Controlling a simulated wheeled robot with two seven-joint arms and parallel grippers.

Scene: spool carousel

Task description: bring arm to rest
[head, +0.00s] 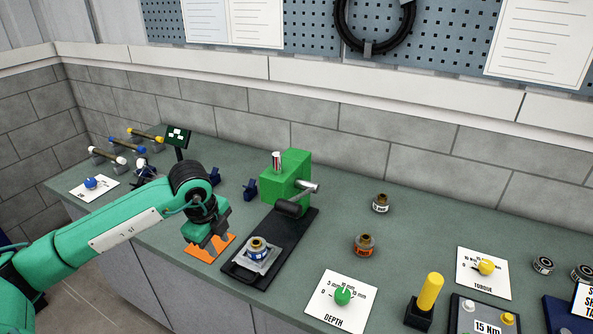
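My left arm comes in from the left, and its gripper (212,246) points down over an orange mat (197,254) on the bench. I see no object held between its fingers, but the view does not show clearly how far apart they are. The gripper is left of the black base plate (284,243) of a green press (287,177). A small spool-like part (257,247) sits on a light plate at the front of that base. My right gripper is not in view.
A small dark display (178,137) stands behind my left arm. Two brown-topped jars (381,203) (365,244) stand right of the press. A DEPTH card with a green knob (342,296), a yellow-handled tool (430,292) and a TORQUE card (482,272) are further right. Bench between is clear.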

